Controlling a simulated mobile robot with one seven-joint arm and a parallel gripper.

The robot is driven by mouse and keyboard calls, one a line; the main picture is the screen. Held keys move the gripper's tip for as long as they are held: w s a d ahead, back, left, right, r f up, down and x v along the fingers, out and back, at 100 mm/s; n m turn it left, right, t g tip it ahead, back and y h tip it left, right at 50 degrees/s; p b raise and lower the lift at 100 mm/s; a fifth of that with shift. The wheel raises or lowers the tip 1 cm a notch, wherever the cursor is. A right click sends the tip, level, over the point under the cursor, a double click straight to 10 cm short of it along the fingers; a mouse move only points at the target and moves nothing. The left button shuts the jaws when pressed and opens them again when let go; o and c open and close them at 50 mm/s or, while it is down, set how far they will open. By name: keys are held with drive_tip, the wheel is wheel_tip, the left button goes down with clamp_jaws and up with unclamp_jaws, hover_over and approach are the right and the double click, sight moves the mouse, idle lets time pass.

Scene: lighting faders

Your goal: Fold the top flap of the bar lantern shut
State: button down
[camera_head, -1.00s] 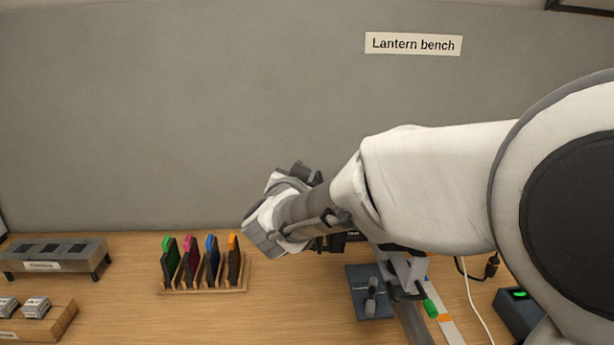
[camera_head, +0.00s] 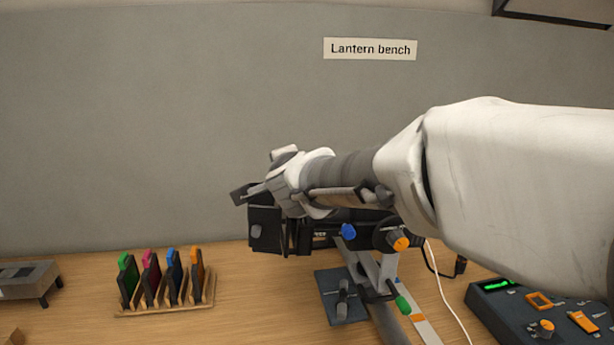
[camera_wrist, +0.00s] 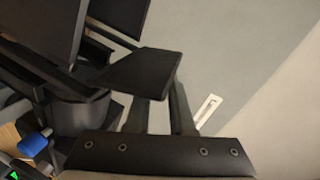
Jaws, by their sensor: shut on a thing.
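The black bar lantern (camera_head: 320,232) stands on its mount in the head view, partly hidden behind my arm. A dark side flap (camera_head: 266,230) hangs at its left front end. My gripper (camera_wrist: 160,90) is at the lantern's upper front, shut on a thin black plate, which appears to be the top flap (camera_wrist: 145,73). In the wrist view the plate crosses the ends of my fingers, with other dark flaps (camera_wrist: 45,25) to the left. In the head view my wrist hides most of the top flap, so its exact angle is unclear.
A blue knob (camera_head: 348,231) and an orange knob (camera_head: 400,243) sit on the lantern's side. A wooden rack (camera_head: 165,305) of coloured filters stands to the left. A fader console (camera_head: 545,318) is at right, with a white cable (camera_head: 447,290) nearby. Bench between rack and mount is clear.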

drive_tip(key=shift+w+d+f+m+y+b, duration=0.1)
drive_tip(key=shift+d+f+m+y+b, duration=0.2)
drive_tip(key=shift+m+b, duration=0.5)
drive_tip(key=shift+w+d+f+m+y+b, duration=0.1)
drive_tip(key=shift+d+m+y+b, duration=0.3)
drive_tip(key=shift+m+b, duration=0.4)
drive_tip(key=shift+r, duration=0.1)
drive_tip(key=c, duration=0.8)
unclamp_jaws()
drive_tip(key=shift+o, duration=0.2)
drive_tip(key=shift+s, duration=0.1)
drive_tip(key=p+v, duration=0.6)
drive_tip(key=v, duration=1.1)
drive_tip(key=shift+r, duration=0.3)
drive_tip(key=shift+d, duration=0.15)
